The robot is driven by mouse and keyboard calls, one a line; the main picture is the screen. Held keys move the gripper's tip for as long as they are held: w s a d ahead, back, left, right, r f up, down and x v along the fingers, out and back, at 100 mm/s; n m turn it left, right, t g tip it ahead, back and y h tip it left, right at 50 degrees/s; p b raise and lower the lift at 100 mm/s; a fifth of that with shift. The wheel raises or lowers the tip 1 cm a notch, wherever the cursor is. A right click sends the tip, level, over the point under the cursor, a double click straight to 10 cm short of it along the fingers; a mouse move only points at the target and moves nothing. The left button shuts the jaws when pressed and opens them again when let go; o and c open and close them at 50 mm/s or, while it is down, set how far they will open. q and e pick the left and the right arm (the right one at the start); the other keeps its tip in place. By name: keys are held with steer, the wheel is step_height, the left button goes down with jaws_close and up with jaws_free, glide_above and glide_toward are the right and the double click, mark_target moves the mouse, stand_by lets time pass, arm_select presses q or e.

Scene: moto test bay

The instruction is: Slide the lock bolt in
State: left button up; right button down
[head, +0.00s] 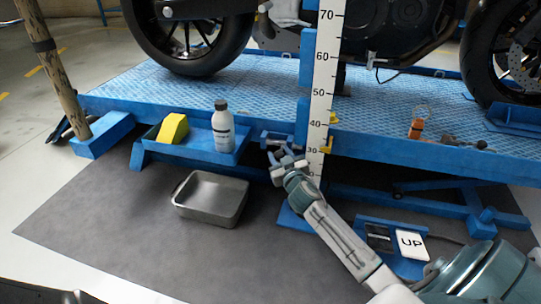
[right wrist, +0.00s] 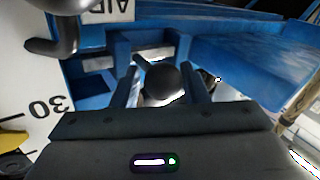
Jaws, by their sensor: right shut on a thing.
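My right gripper (head: 282,158) is at the blue bracket (head: 277,138) on the near side of the lift, just left of the white height scale. In the right wrist view its two fingers (right wrist: 163,88) are shut on the round dark knob of the lock bolt (right wrist: 163,80), one finger on each side. A blue housing (right wrist: 120,45) with a pale metal part lies just beyond the knob. How far the bolt sits in its housing is hidden by the knob and fingers. My left gripper is not clearly visible.
The height scale (head: 322,85) stands close beside my right gripper. A blue side tray (head: 190,150) holds a yellow block (head: 173,129) and a white bottle (head: 222,125). A metal pan (head: 211,197) is on the floor mat. An UP pedal (head: 412,244) lies lower right.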

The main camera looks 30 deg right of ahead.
steer(key=shift+s+d, duration=0.4)
steer(key=shift+s, duration=0.15)
steer(key=c, duration=1)
jaws_free()
steer(key=shift+s, duration=0.1)
steer(key=p+v, duration=0.2)
steer(key=v, duration=0.8)
steer(key=shift+s, duration=0.35)
